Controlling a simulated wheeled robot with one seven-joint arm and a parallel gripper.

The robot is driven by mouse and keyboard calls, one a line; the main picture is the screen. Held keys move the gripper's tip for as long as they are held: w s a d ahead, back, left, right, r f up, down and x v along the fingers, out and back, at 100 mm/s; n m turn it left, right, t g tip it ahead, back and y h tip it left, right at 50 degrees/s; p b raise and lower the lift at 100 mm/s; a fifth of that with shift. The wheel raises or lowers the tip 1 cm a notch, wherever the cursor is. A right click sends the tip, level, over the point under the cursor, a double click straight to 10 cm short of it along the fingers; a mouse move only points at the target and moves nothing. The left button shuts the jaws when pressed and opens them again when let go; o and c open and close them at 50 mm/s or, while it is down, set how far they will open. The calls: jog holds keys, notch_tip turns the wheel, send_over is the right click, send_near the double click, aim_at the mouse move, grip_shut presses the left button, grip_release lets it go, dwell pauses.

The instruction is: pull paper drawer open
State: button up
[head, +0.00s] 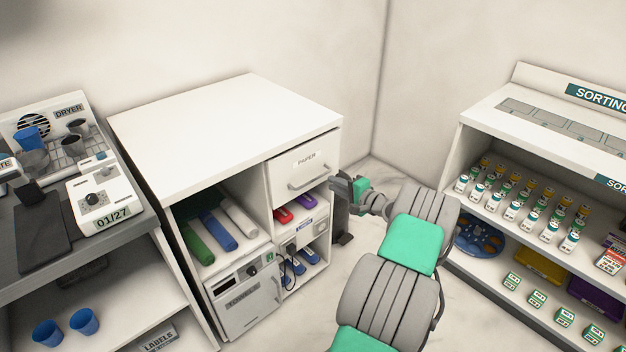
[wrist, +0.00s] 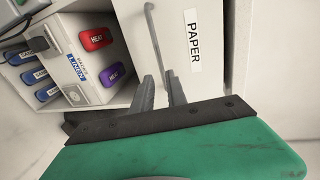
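The paper drawer (head: 290,174) is a white front with a PAPER label at the top right of the white cabinet. It looks flush with the cabinet. Its grey bar handle (head: 308,182) runs along the lower part of the front. My gripper (head: 335,184) is just right of the handle's right end. In the wrist view the drawer front (wrist: 187,55) and the handle (wrist: 154,38) appear turned sideways. There my gripper (wrist: 160,84) has its two dark fingers parted, with the handle's near end close to the gap between the tips. Whether they touch the handle is unclear.
Below the drawer are red and purple items and a LINEN box (head: 300,231). A towels unit (head: 245,303) and rolled items fill the left side. The cabinet top (head: 230,120) is clear. A sorting shelf (head: 470,130) stands right and a dryer bench (head: 60,250) left.

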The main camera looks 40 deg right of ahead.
aim_at(318, 177)
jog(key=w, duration=0.2)
jog(key=w+f, duration=0.1)
jog(key=w, duration=0.2)
jog(key=w+a, duration=0.1)
jog(key=w, duration=0.1)
jog(key=shift+w+a+f, duration=0.1)
jog(key=shift+w+f, duration=0.05)
jog(key=shift+w, duration=0.2)
grip_shut()
dwell(0.9)
